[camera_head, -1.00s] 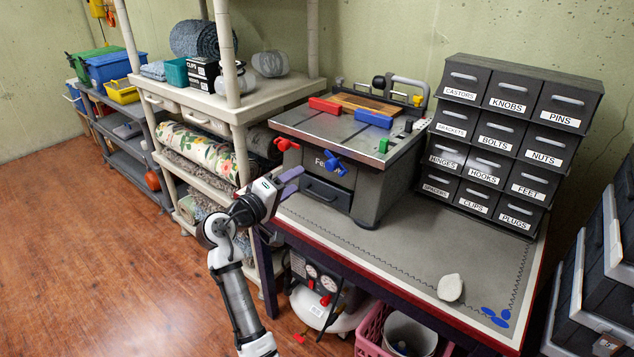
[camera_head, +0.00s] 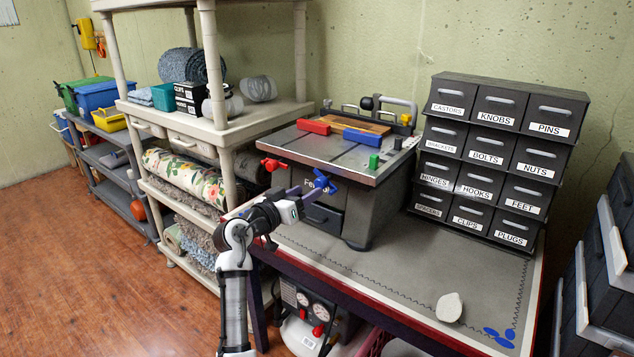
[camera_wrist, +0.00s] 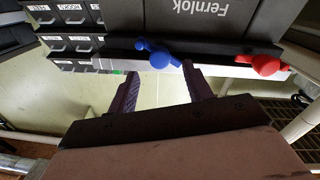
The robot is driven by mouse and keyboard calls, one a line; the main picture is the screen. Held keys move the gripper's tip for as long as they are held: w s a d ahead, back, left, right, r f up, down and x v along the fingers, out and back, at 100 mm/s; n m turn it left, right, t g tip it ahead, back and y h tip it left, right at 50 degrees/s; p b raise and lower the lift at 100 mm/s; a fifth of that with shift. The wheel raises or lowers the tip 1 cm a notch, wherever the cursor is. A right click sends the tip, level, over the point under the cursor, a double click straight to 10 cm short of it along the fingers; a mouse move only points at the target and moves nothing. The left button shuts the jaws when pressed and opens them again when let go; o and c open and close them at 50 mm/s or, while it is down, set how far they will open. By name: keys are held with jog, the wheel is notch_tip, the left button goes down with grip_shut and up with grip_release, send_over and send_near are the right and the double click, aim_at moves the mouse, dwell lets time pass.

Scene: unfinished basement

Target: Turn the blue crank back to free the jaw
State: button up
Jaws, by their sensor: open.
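The blue crank (camera_head: 323,182) sits on the front of the grey Fernlok bench machine (camera_head: 372,200). The red crank (camera_head: 272,164) is on the same front, to the left in the head view. A red block (camera_head: 313,127) and a blue block (camera_head: 362,137) lie on the machine's top by a wooden strip. My gripper (camera_head: 306,189) is just left of the blue crank in the head view. In the wrist view, my open gripper (camera_wrist: 160,78) has the blue crank (camera_wrist: 160,57) ahead, between its fingertips. I cannot tell whether they touch. The red crank (camera_wrist: 265,66) is outside the fingers.
A labelled drawer cabinet (camera_head: 495,155) stands right of the machine. A pale stone-like lump (camera_head: 449,307) lies on the bench mat. A beige shelf unit (camera_head: 222,133) with rolls stands left. The mat's front middle is clear. A small green block (camera_head: 373,161) sits at the machine's top edge.

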aim_at(318, 185)
jog(key=shift+p+x, duration=0.5)
jog(key=shift+x, duration=2.25)
jog(key=c, duration=1)
jog(key=shift+o, duration=0.2)
jog(key=shift+n, duration=0.4)
